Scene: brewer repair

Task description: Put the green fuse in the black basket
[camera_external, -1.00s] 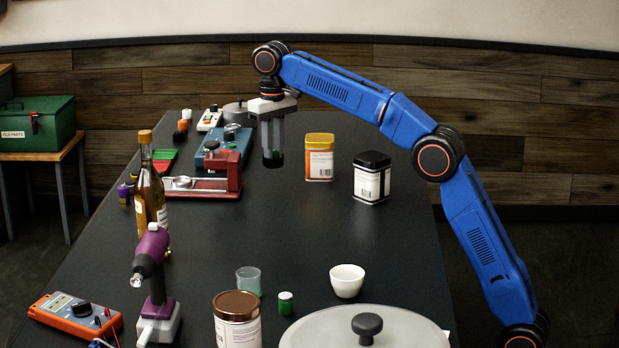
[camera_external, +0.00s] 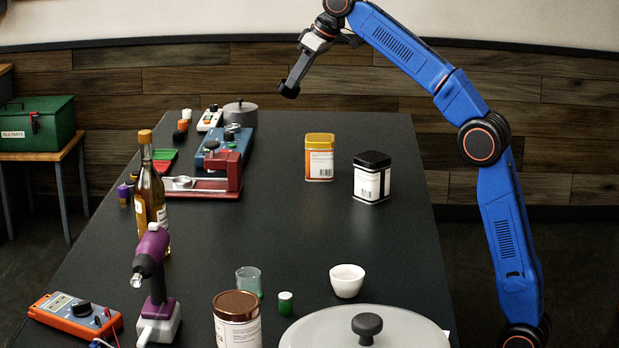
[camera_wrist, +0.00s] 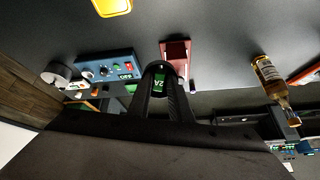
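The green fuse (camera_wrist: 159,84), marked 2A, sits between the fingertips of my gripper (camera_wrist: 160,70) in the wrist view. The fingers are closed around it. In the external view my gripper (camera_external: 289,89) is raised above the far end of the table and tilted down to the left; the fuse is too small to tell there. I cannot make out a black basket in either view.
A blue unit (camera_external: 226,146) and a red press (camera_external: 210,184) stand at the far left of the black table. An orange tin (camera_external: 319,158), a black tin (camera_external: 371,178) and a bottle (camera_external: 150,190) stand upright. The table's middle is clear.

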